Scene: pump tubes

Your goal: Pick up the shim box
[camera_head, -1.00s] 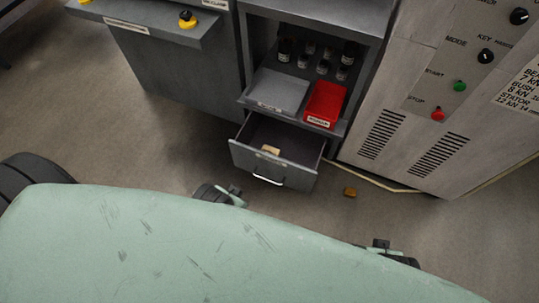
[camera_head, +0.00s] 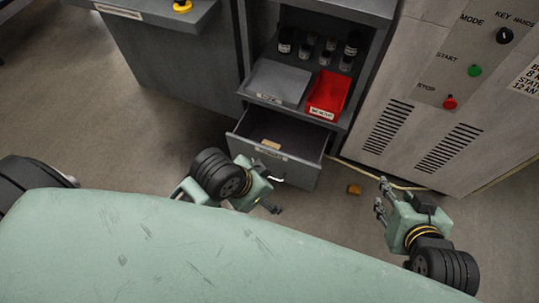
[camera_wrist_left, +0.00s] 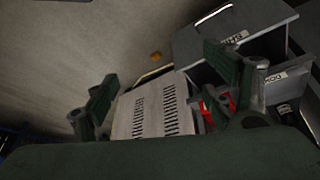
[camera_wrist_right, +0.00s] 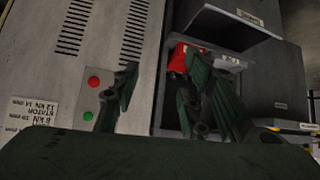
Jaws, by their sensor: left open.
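A small tan item (camera_head: 271,144) shows inside the open drawer (camera_head: 240,149), just behind its front panel; it may be the shim box, but its label is too small to read. My left gripper (camera_head: 277,195) is in front of the drawer, below its handle, open and empty. Its spread fingers also show in the left wrist view (camera_wrist_left: 160,95). My right gripper (camera_head: 381,200) is to the right, near the grey machine, apart from the drawer. Its fingers are spread and empty in the right wrist view (camera_wrist_right: 158,90).
A red bin (camera_head: 328,94) and a grey lidded bin (camera_head: 280,82) sit on the shelf above the drawer, with several dark bottles behind. A small brown block (camera_head: 354,189) lies on the floor. The control machine (camera_head: 420,110) stands right of the cabinet.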

